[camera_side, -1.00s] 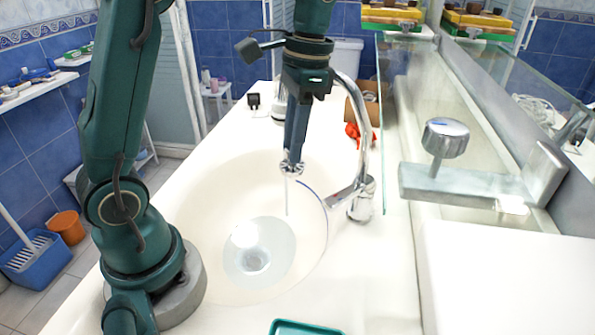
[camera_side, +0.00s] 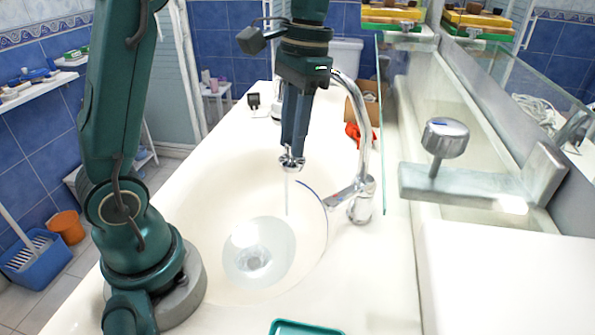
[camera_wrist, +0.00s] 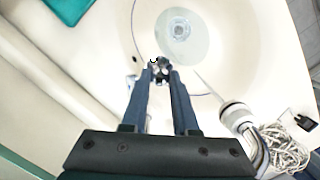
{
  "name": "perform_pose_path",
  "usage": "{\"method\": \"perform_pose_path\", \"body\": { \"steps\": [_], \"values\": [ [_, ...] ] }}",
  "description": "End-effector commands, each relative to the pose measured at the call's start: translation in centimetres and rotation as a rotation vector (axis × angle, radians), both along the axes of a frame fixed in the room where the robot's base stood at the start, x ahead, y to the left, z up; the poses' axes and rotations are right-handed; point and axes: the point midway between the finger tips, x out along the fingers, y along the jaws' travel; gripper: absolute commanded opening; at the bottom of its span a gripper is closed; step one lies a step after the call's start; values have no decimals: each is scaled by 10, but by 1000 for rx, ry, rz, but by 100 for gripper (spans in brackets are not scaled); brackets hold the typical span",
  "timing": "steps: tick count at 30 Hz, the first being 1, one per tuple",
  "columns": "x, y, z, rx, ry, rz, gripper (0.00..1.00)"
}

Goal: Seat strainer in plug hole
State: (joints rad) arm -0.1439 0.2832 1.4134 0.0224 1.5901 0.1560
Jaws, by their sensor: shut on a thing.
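My gripper (camera_side: 293,152) points down over the back part of the white basin and is shut on the strainer (camera_side: 291,164), a small shiny metal piece with a perforated look. In the wrist view the strainer (camera_wrist: 162,68) sits between the fingertips (camera_wrist: 160,75). It is held in the air, well above the basin floor. The plug hole (camera_side: 253,259) is at the bottom of the basin, under a shallow pool of water, nearer the camera and to the left of the gripper. It also shows in the wrist view (camera_wrist: 180,29), beyond the fingertips.
A chrome tap (camera_side: 362,190) arches up just right of my gripper, with a thin water stream falling near the strainer. A glass panel (camera_side: 383,130) stands behind it. A teal tray (camera_side: 305,327) lies at the front edge. A black plug (camera_side: 253,100) lies at the back.

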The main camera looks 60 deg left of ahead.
Motion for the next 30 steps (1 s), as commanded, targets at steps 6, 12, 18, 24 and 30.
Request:
{"method": "perform_pose_path", "body": {
  "steps": [6, 12, 18, 24, 30],
  "values": [
    [1, 13, -29, -1, 6, -76, 0],
    [-21, 37, -64, -2, 6, -87, 0],
    [-49, 54, -87, 0, 1, -56, 0],
    [-66, 61, -93, 2, -2, -1, 0],
    [-66, 63, -100, 0, 1, 13, 0]
  ]
}}
